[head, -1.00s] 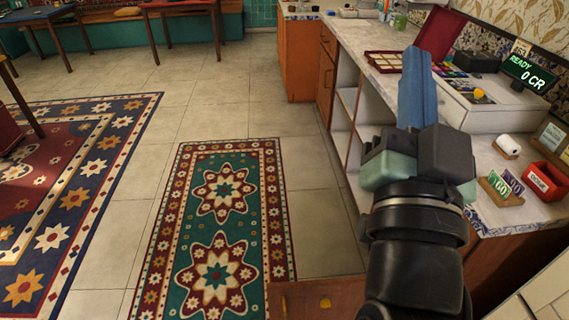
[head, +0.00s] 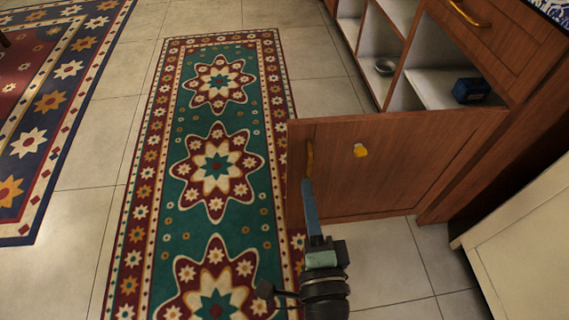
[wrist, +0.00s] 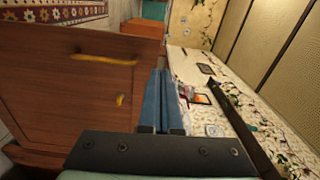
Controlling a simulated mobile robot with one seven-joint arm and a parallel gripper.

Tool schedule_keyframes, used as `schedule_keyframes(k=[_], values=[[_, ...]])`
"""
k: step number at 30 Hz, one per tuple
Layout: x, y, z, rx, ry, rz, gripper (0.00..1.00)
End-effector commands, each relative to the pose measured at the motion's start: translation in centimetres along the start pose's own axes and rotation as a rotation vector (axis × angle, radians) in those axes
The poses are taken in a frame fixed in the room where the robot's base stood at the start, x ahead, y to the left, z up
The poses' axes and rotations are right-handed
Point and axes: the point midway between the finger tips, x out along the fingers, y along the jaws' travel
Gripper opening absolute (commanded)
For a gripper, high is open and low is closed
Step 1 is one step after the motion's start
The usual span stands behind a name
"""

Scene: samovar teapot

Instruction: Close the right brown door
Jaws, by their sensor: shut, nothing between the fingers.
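The brown door (head: 400,165) stands open, sticking out leftward from the cabinet in the head view. Its face toward me carries a brass handle (head: 310,158) near the free edge and a small yellow spot (head: 360,150). My gripper (head: 307,182) has its blue fingers closed together and empty, its tips just below the handle in the picture. In the wrist view the door (wrist: 50,100) fills the left side, with its handle (wrist: 103,59). The fingers (wrist: 161,68) lie beside the door's edge there. I cannot tell whether they touch it.
Behind the door are open white shelves (head: 435,85) with a dark blue box (head: 471,90) and a small bowl (head: 384,67). A drawer (head: 480,35) is above. A cream panel (head: 515,235) stands at right. A patterned rug (head: 215,160) and clear tiled floor lie left.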

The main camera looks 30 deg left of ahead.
Motion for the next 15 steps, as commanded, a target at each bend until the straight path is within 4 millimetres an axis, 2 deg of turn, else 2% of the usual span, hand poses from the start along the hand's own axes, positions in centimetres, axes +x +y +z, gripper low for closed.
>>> schedule_keyframes(k=[1,2,7,11,15], values=[[-0.4,1.8,0.2,0.028,0.0,0.008,0.0],[-0.6,2.2,0.3,0.04,0.0,0.011,0.0],[-0.4,2.7,0.4,0.067,-0.001,0.013,0.0],[1.2,2.5,0.4,0.065,-0.003,0.011,0.0],[3.9,2.4,0.4,0.063,-0.003,0.01,0.0]])
